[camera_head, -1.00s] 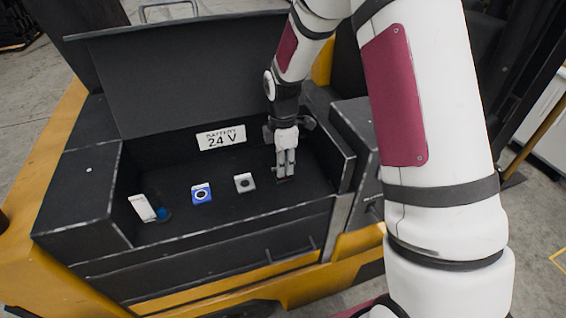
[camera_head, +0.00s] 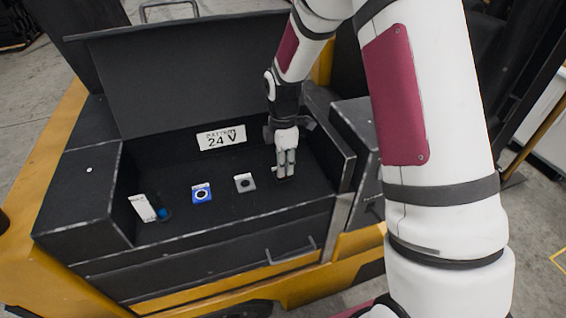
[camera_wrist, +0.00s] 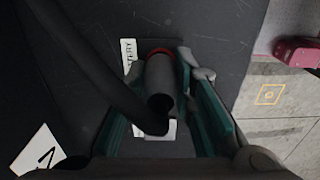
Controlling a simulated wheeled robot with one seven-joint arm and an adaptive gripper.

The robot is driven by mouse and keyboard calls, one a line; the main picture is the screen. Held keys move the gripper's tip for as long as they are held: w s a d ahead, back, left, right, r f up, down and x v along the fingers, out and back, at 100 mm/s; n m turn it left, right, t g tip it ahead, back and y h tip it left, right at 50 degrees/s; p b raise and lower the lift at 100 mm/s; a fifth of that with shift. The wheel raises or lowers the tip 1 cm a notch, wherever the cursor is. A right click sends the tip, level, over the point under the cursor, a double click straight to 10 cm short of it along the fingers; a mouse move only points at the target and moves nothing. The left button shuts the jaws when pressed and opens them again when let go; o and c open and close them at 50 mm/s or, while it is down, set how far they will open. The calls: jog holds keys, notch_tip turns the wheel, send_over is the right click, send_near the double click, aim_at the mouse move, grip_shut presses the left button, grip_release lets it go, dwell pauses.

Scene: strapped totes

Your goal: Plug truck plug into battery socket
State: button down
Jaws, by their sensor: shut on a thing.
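My gripper (camera_head: 285,174) points down into the right part of the black battery compartment. In the wrist view its teal fingers (camera_wrist: 158,62) are closed on either side of the truck plug (camera_wrist: 160,78), a grey cylinder. A thick black cable (camera_wrist: 95,65) runs from the plug to the upper left. A red ring (camera_wrist: 158,50) shows at the plug's far end; I cannot tell whether it belongs to the plug or a socket, nor how deep the plug sits. A white label reading BATTERY (camera_wrist: 128,57) lies beside it. A blue socket (camera_head: 202,195) and a grey socket (camera_head: 245,184) stand left of my gripper.
A white tag with a small blue part (camera_head: 163,213) is at the compartment's left. The raised lid (camera_head: 180,80) stands behind, above a 24 V sign (camera_head: 221,138). The compartment's right wall (camera_head: 345,172) is close to my gripper.

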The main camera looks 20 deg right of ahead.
jog(key=shift+f, duration=0.55)
jog(key=c, duration=1.3)
grip_release()
notch_tip(320, 180, up, 12)
jog(key=shift+r, duration=0.1)
